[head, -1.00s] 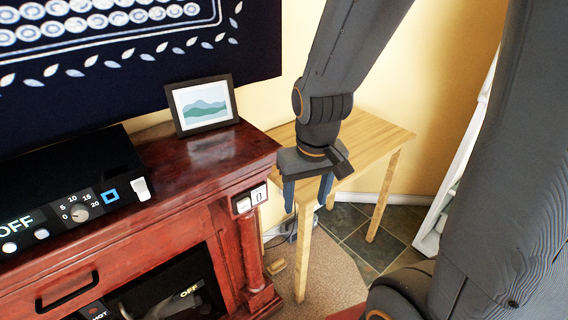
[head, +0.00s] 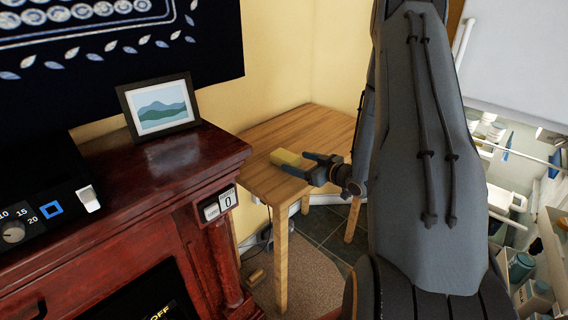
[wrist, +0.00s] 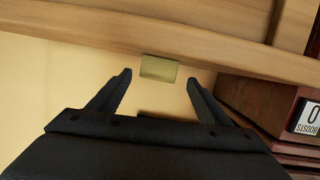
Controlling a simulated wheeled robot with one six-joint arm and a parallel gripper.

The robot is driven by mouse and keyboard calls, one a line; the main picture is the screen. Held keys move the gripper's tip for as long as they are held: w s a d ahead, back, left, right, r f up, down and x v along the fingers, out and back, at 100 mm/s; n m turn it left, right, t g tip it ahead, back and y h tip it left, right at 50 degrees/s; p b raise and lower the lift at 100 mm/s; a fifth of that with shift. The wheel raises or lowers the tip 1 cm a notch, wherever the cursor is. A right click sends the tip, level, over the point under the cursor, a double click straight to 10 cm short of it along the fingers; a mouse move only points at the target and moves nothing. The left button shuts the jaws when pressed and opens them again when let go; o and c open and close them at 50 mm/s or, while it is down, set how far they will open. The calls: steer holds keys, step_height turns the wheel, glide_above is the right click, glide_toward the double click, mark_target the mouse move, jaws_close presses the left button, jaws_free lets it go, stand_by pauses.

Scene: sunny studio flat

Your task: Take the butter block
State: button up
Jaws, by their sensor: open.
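The butter block (head: 286,158) is a small yellow block on the light wooden table (head: 262,137), near its left part in the head view. My gripper (head: 291,164) is open and reaches in from the right, level with the block, its fingertips close to it. In the wrist view the butter block (wrist: 159,68) lies ahead, centred between the two open fingers (wrist: 159,75) and just beyond their tips. Whether a finger touches it cannot be told.
A red-brown wooden cabinet (head: 170,165) stands left of the table, with a framed picture (head: 159,107) and a black appliance (head: 35,200) on top. A yellow wall (head: 290,60) is behind. An open white fridge (head: 520,150) with items is at the right.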

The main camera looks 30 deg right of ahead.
mark_target(295, 161)
steer(key=shift+s+d+f+t+y, duration=0.55)
steer(key=shift+s+f+y, duration=0.1)
steer(key=shift+s, duration=0.15)
steer(key=shift+s+t+y+b, duration=0.25)
steer(key=shift+s+t+b, duration=0.05)
steer(key=shift+t, duration=0.05)
steer(key=x, duration=0.2)
steer(key=p+x, duration=0.1)
steer(key=x, duration=0.1)
steer(key=p+x, duration=0.1)
steer(key=x, duration=0.1)
steer(key=shift+w+r, duration=0.3)
steer(key=shift+w+a+f, duration=0.1)
steer(key=shift+w+a, duration=0.05)
steer(key=shift+w, duration=0.3)
steer(key=c, duration=1.3)
